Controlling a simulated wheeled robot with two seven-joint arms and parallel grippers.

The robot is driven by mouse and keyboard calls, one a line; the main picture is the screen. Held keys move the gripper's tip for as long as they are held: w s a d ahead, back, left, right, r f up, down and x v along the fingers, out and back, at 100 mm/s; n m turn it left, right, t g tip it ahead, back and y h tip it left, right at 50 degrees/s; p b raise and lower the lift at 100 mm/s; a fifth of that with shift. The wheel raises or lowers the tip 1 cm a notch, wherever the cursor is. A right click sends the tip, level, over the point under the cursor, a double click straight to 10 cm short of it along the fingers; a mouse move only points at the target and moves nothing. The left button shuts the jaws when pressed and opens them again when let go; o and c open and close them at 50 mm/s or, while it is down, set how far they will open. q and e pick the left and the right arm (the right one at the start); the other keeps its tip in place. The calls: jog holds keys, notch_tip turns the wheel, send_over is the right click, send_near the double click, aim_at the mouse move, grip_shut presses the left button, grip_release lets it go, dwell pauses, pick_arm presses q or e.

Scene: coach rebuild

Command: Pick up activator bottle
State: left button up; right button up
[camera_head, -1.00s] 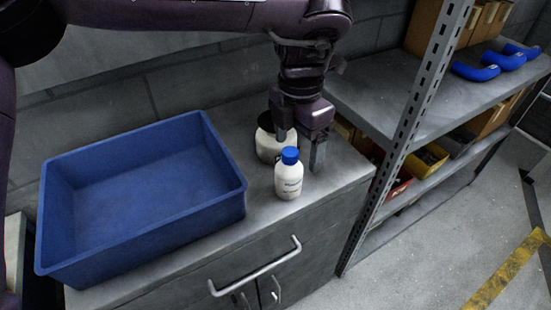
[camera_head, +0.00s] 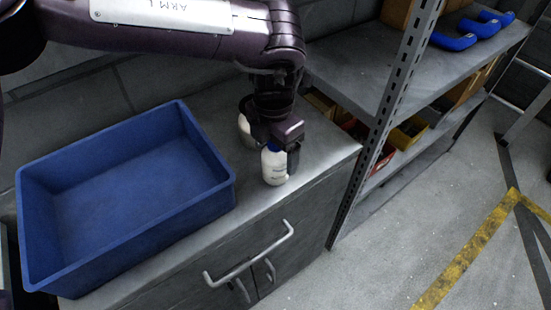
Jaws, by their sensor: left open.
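The activator bottle (camera_head: 273,167), small and white with a blue cap, stands upright on the grey cabinet top, near its front edge. My left gripper (camera_head: 277,158) points down at it from above and behind. It is open, with one finger beside the bottle's right side; the other finger is hidden. The gripper body covers part of the blue cap. Whether a finger touches the bottle cannot be told. My right gripper is not in view.
A white container (camera_head: 246,132) stands close behind the bottle, partly hidden by my arm. An empty blue crate (camera_head: 226,190) fills the left of the cabinet top. A metal shelf (camera_head: 345,75) with blue hoses (camera_head: 455,42) and bins stands to the right.

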pick_arm(q)
jog(key=shift+c, duration=0.3)
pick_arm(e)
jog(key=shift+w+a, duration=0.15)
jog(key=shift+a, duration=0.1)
pick_arm(q)
jog(key=c, duration=1.2)
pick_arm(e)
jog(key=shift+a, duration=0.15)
pick_arm(q)
jog(key=shift+r, duration=0.1)
jog(key=shift+w+r, duration=0.1)
jog(key=shift+r, duration=0.45)
jog(key=shift+r+p, duration=0.55)
jog(key=shift+r, duration=8.9)
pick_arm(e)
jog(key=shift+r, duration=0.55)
